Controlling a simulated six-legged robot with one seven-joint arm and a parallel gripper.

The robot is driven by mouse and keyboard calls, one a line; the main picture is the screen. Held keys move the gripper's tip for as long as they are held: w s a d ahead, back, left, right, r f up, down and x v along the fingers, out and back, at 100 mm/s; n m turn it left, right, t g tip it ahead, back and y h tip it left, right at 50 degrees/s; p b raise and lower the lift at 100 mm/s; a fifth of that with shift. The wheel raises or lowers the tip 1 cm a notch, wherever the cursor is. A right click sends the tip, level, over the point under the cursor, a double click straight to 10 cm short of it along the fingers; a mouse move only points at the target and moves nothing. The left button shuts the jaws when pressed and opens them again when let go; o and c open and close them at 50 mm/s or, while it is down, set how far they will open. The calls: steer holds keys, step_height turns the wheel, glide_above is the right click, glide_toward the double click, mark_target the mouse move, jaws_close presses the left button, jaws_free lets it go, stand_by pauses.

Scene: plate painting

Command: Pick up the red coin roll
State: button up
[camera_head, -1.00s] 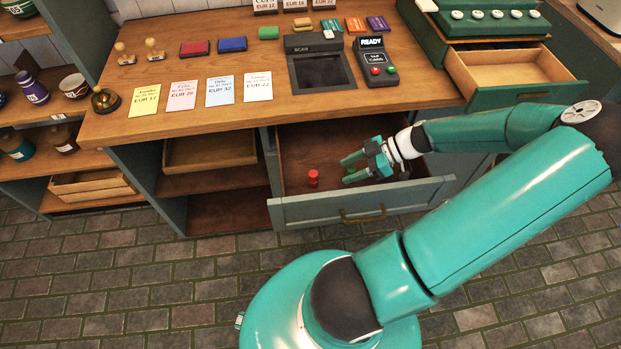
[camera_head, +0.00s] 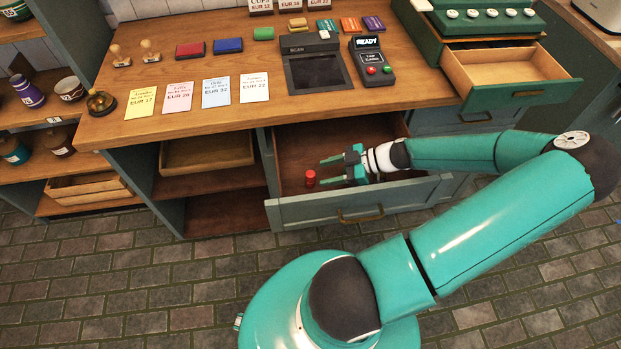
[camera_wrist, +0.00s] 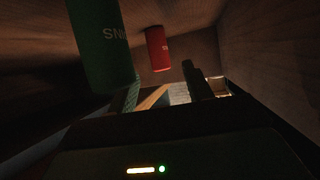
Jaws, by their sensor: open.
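The red coin roll (camera_head: 310,178) stands upright in the open lower drawer (camera_head: 352,203), towards the drawer's left front. My gripper (camera_head: 323,171) reaches into this drawer from the right, its two fingers apart and pointing left. The roll is just beyond the fingertips and apart from them. In the wrist view the red roll (camera_wrist: 158,48) shows at the top middle, ahead of my gripper (camera_wrist: 162,86). A dark green cylinder (camera_wrist: 103,45) with white lettering is closer, at the upper left of that view; I cannot make it out in the head view.
The drawer walls stand close around my gripper, with the counter (camera_head: 200,110) above its back part. Price cards (camera_head: 178,96), a scanner (camera_head: 318,72) and a card terminal (camera_head: 374,62) are on the counter. An upper drawer (camera_head: 505,70) at the right is open and looks empty.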

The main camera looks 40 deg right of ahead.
mark_target(310, 177)
steer(key=x, duration=0.6)
jaws_close()
